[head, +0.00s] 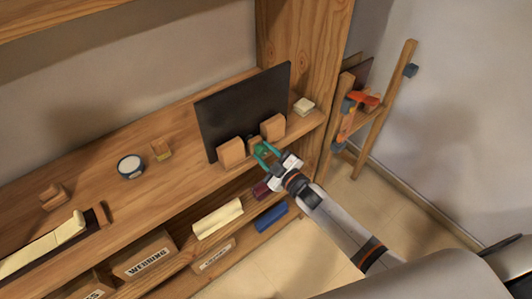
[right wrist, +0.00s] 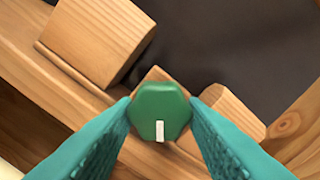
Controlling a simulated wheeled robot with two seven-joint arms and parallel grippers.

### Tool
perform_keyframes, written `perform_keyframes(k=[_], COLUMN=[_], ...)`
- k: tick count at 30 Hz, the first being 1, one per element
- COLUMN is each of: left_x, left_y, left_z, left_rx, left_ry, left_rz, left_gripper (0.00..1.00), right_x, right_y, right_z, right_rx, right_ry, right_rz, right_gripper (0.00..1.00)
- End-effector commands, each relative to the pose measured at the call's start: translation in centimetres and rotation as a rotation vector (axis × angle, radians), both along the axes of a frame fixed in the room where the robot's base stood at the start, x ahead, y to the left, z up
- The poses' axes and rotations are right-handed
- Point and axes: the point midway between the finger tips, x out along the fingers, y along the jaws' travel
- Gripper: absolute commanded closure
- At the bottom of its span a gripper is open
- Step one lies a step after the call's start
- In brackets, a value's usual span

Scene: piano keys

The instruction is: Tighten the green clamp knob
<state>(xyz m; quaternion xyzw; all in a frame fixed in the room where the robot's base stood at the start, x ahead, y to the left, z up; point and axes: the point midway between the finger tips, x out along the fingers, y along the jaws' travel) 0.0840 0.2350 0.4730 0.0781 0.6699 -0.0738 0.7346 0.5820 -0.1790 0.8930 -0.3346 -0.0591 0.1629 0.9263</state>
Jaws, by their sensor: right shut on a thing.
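The green clamp knob (right wrist: 160,108) is a hexagonal knob with a white mark pointing toward the bottom of the right wrist view. It sits in front of a small wooden block at the foot of a dark panel (head: 245,103). My right gripper (right wrist: 160,113) is shut on the knob, with one teal finger on each side of it. In the head view, my right gripper (head: 262,151) reaches the knob from the lower right, and its fingers largely cover the knob. My left gripper is not in view.
Wooden blocks (head: 232,153) and (head: 273,127) flank the knob closely. On the wooden shelf (head: 190,178) are a round white-topped tin (head: 131,166) and a pale block (head: 303,106). Boxes (head: 146,256) and rolls (head: 218,219) lie below. A wooden ladder (head: 383,112) leans at the right.

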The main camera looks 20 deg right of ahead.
Motion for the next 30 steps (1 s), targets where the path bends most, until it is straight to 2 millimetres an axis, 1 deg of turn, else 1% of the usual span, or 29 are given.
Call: perform_keyframes(k=[13,14,15,17,25,28,30], left_x=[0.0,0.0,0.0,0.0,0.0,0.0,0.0], left_y=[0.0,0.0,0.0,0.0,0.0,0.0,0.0], left_z=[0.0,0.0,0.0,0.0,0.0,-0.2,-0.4], left_rx=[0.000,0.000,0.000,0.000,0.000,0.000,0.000], left_ry=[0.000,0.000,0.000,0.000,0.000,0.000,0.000], left_rz=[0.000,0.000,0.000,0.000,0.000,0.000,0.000], left_gripper=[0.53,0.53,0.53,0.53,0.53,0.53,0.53], right_x=[-0.1,-0.1,-0.1,-0.1,-0.2,-0.9,-2.0], right_y=[0.0,0.0,0.0,0.0,-0.1,-0.3,-0.7], right_z=[-0.2,-0.2,-0.2,-0.1,-0.1,-0.3,-0.3], right_rx=[0.011,0.011,0.010,0.010,0.010,0.009,0.008], right_ry=[0.008,0.008,0.007,0.007,0.006,0.006,0.007], right_rz=[0.000,0.000,0.000,0.000,-0.001,0.000,0.000], right_gripper=[0.85,0.59,0.52,0.43,0.42,0.42,0.42])
